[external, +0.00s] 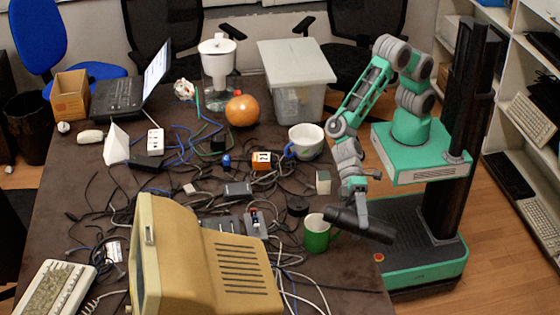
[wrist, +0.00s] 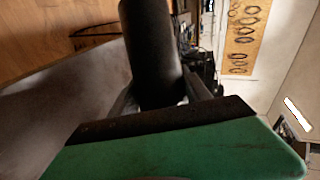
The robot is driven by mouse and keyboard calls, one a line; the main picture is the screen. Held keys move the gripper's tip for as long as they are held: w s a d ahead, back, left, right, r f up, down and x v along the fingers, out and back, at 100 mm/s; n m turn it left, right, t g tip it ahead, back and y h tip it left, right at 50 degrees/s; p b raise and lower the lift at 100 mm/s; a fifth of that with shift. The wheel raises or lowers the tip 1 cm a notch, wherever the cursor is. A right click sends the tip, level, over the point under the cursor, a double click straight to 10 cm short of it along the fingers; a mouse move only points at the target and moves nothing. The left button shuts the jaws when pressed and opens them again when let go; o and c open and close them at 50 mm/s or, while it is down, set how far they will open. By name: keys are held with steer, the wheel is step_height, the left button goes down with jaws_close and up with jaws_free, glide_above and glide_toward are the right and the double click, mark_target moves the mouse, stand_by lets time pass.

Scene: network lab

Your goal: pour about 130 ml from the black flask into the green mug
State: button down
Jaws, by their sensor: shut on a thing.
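The black flask (external: 366,228) is held tilted, nearly level, in my gripper (external: 356,205), with its left end close to the green mug. In the wrist view the flask (wrist: 152,55) lies between the two fingers of my gripper (wrist: 158,98), which are shut on it. The green mug (external: 316,236) stands upright on the table near its right edge. The flask's left end is at the mug's upper right rim. I cannot tell whether liquid is flowing or how full the mug is.
The dark table (external: 90,200) is crowded with tangled cables. A beige monitor (external: 205,262) stands left of the mug. A white bowl-shaped cup (external: 306,141), an orange ball (external: 242,110) and a lidded plastic bin (external: 296,75) stand farther back.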

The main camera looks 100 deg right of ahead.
steer(key=shift+w+d+r+m, duration=0.1)
steer(key=shift+w+r+m, duration=0.1)
steer(key=shift+r, duration=0.15)
steer(key=shift+w+r+m, duration=0.1)
steer(key=shift+r+m, duration=0.1)
steer(key=shift+r, duration=0.1)
steer(key=shift+s+a+r+g+y+p, duration=0.15)
steer(key=shift+s+a+g+y+p, duration=0.15)
steer(key=shift+s, duration=0.1)
stand_by(0.4)
steer(key=shift+d+r+m, duration=0.1)
steer(key=shift+r+m, duration=0.3)
steer(key=shift+m, duration=0.1)
stand_by(1.8)
steer(key=f+n, duration=0.1)
steer(key=f+b, duration=0.1)
steer(key=f, duration=0.1)
steer(key=shift+s+n+b, duration=0.3)
steer(key=shift+s+n, duration=0.1)
steer(key=shift+s+a+n+t+h, duration=0.2)
steer(key=shift+a+n+t+h, duration=0.05)
steer(key=shift+n+t+h, duration=0.5)
steer(key=shift+w+d+r+n+t, duration=0.1)
steer(key=shift+w+d+n+t, duration=0.15)
steer(key=shift+w+n, duration=0.15)
steer(key=shift+a, duration=0.1)
